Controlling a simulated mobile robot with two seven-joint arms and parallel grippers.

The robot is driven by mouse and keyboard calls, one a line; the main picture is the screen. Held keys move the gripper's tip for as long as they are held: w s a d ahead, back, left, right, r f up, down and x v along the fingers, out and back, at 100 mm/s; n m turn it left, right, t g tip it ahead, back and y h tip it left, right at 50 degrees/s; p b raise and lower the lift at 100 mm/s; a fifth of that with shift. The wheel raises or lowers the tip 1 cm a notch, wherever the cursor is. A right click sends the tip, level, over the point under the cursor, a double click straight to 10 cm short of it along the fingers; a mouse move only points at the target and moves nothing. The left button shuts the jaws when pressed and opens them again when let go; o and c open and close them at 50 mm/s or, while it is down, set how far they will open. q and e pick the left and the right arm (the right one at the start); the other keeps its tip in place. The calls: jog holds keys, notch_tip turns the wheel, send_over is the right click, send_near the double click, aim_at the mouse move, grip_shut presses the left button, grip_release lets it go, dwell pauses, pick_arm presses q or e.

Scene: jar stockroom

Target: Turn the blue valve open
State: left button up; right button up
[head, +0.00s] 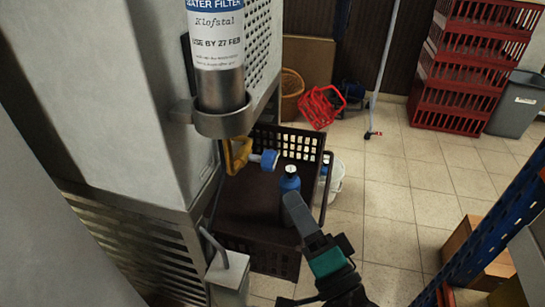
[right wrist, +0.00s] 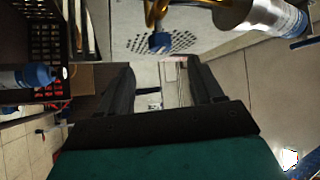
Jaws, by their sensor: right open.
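The blue valve (head: 268,160) is a small blue handle at the end of a yellow pipe (head: 238,155), low on the side of a pale cabinet. It also shows in the right wrist view (right wrist: 159,41), near the top middle, against a perforated panel. My right gripper (head: 298,212) is in front of and to the right of the valve, apart from it. In the right wrist view its two dark fingers (right wrist: 162,88) are spread with nothing between them. How far the valve is turned cannot be told. My left gripper is not in view.
A steel water filter (head: 217,60) hangs in a bracket above the valve. Red crates (head: 470,70) are stacked at the back right. The tiled floor (head: 390,190) is clear in the middle.

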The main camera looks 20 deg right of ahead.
aim_at(273, 167)
jog(key=x, duration=1.1)
jog(key=shift+p, duration=0.35)
jog(key=shift+c, duration=0.3)
